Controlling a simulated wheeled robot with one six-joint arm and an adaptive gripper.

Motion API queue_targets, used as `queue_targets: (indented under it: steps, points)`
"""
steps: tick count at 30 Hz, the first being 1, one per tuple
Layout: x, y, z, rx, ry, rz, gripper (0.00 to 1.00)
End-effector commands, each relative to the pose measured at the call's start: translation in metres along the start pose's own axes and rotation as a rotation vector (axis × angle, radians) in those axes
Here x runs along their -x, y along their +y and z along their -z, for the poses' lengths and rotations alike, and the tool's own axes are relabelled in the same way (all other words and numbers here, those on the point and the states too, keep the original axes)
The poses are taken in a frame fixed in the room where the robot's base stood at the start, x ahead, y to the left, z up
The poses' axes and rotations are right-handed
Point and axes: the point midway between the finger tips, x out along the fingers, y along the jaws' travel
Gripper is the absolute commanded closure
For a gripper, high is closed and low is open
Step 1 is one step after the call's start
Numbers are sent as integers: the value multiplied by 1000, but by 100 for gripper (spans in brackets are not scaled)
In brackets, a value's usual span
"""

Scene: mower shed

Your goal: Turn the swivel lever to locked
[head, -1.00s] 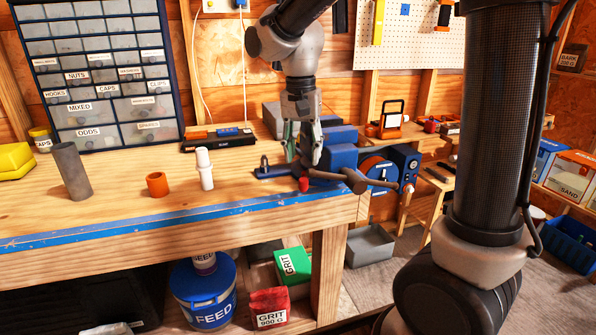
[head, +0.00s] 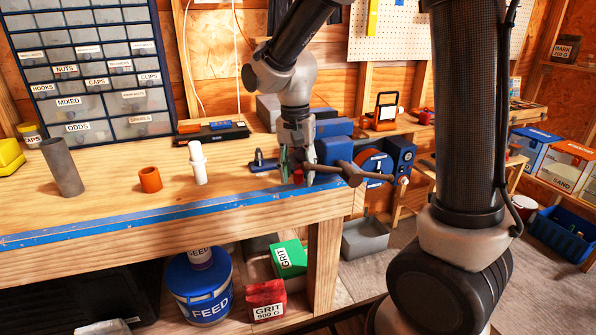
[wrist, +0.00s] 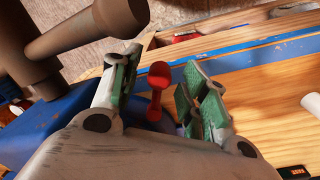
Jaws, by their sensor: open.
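The swivel lever (head: 298,177) is a small red handle at the base of the blue vise (head: 336,150) on the bench's front right corner. In the wrist view the red lever (wrist: 157,88), with a rounded end and a thin stem, stands between my fingers. My gripper (head: 297,166) points down at the lever, its green-padded fingers on either side of it. In the wrist view my gripper (wrist: 157,82) is open, with gaps visible beside the lever.
The vise's brown bar and screw (head: 350,174) stand close right of my gripper.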

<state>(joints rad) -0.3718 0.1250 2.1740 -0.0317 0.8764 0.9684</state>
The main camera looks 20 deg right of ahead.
Motion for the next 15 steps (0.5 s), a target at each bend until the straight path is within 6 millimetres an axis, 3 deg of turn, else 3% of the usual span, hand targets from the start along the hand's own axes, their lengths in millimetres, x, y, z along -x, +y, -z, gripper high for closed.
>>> queue_targets:
  steps: [1,8,15]
  points:
    - [0,0,0,0,0,0,56]
    - [0,0,0,0,0,0,98]
    - [0,0,0,-2,0,0,100]
